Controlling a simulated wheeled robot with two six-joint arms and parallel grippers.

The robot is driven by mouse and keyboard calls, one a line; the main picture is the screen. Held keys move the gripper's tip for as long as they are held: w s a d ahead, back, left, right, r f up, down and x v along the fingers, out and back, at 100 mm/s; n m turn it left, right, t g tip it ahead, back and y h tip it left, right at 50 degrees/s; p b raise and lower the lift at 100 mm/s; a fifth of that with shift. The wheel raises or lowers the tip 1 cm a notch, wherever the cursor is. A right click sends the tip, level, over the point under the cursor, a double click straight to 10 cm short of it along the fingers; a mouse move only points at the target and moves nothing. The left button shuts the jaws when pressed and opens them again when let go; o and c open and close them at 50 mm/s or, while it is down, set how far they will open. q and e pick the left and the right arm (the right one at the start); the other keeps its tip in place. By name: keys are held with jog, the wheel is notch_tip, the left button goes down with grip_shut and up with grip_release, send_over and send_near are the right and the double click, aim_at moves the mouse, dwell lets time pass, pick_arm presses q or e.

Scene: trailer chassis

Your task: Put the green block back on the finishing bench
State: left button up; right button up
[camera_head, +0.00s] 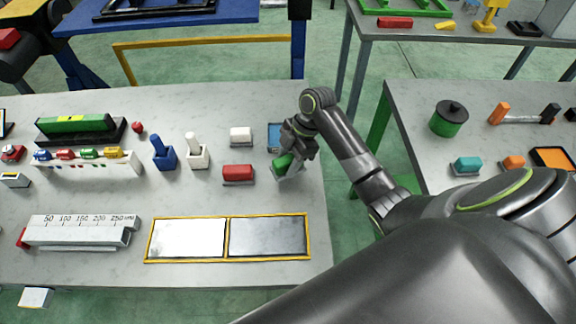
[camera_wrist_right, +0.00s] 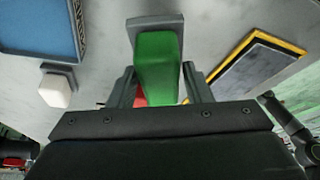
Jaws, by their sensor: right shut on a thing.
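The green block (camera_head: 283,162) is at the right end of the near bench (camera_head: 215,108), mostly covered by my right gripper (camera_head: 292,152). My right gripper is shut on it. In the right wrist view the green block (camera_wrist_right: 157,62) lies between the two fingers of my gripper (camera_wrist_right: 158,85). A grey base (camera_wrist_right: 155,24) shows at the block's far end. I cannot tell whether the block is resting on the bench or held just above it. My left gripper is in neither view.
A red block (camera_head: 238,172) and a white block (camera_head: 241,135) stand left of the gripper. A blue tray (camera_head: 274,136) lies behind it. A yellow-framed two-part panel (camera_head: 228,258) lies in front. Another bench (camera_head: 420,165) stands to the right across a gap.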

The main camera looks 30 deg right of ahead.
aim_at(288, 167)
notch_tip(288, 167, down, 4)
jog(key=shift+w+r+p, duration=0.1)
jog(key=shift+r+p, duration=0.15)
jog(key=shift+p, duration=0.05)
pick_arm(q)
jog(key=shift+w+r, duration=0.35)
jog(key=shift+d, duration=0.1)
pick_arm(e)
jog(key=shift+f, duration=0.15)
jog(key=o, duration=1)
jog(key=shift+c, duration=0.2)
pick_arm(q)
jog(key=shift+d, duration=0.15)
pick_arm(e)
jog(key=shift+d+r, duration=0.1)
jog(key=shift+r, duration=0.1)
jog(key=b+v, duration=0.2)
jog(key=v, duration=0.8)
jog(key=shift+d+r+b, duration=0.15)
jog(key=shift+b, duration=0.25)
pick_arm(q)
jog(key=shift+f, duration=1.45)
pick_arm(e)
jog(key=shift+d+r, duration=0.15)
jog(key=shift+r, duration=0.55)
